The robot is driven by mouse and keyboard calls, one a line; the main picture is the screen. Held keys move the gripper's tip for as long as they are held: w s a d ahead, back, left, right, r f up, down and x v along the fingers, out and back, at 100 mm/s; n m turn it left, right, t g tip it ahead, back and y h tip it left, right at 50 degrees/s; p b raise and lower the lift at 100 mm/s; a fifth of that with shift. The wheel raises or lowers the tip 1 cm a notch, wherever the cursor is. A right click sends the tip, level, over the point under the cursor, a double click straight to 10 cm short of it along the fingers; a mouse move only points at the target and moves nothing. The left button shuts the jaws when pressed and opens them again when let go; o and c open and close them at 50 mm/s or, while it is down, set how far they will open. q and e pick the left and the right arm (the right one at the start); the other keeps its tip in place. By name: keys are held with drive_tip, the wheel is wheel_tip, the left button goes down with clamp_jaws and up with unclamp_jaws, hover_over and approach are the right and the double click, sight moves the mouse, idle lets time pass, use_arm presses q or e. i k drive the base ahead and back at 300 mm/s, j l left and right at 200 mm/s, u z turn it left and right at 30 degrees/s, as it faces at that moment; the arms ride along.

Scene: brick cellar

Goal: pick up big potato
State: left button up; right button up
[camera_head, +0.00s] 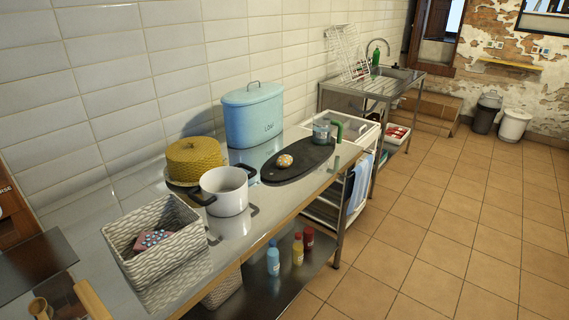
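A small, pale brown, rounded object that looks like the potato (284,160) lies on a dark oval board (309,168) on the steel counter. Nothing covers it from this view. Neither of my grippers shows in the head view, so I cannot see whether they are open or shut.
Around the board stand a white pot (226,194), a yellow woven dome (194,160), a blue lidded tin (252,114) and a glass container (321,131). A patterned basket (160,250) stands at the near end. The tiled floor (440,230) right of the counter is clear.

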sight(283, 161)
drive_tip(key=i+l+u, duration=0.3)
drive_tip(key=i, duration=0.35)
drive_tip(key=i+l+u, duration=0.3)
drive_tip(key=i+l, duration=0.25)
drive_tip(key=l, duration=0.1)
